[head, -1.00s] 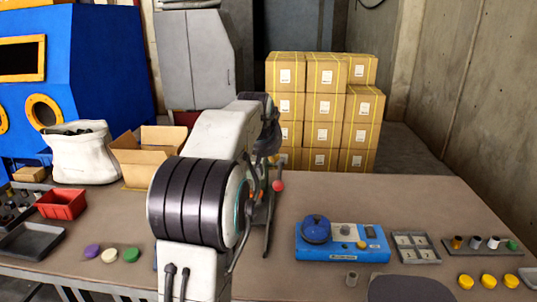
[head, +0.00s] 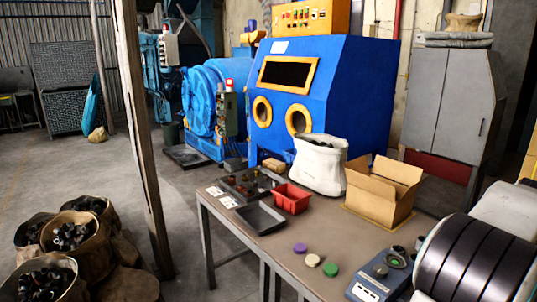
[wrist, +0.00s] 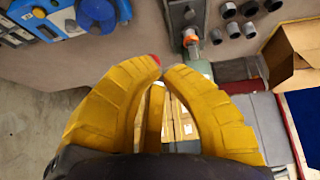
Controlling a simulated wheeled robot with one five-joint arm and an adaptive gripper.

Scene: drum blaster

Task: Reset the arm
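My gripper (wrist: 163,69) shows in the wrist view with curved yellow fingers. The tips come together with almost no gap, and nothing is seen held between them. My arm (head: 475,262), white with black bands, is at the right edge of the head view. My gripper is outside the head view. In the wrist view, a small red spot shows just behind the fingertips, and stacked cartons (wrist: 184,118) show through the gap between the fingers.
The table (head: 240,236) holds a red bin (head: 291,199), a grey tray (head: 258,218), a white sack (head: 319,166), an open carton (head: 382,192), colored discs and a small blue-grey device (head: 377,277). A blue blasting cabinet (head: 345,92) stands behind. A post (head: 140,140) and sacks of parts (head: 75,240) are left.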

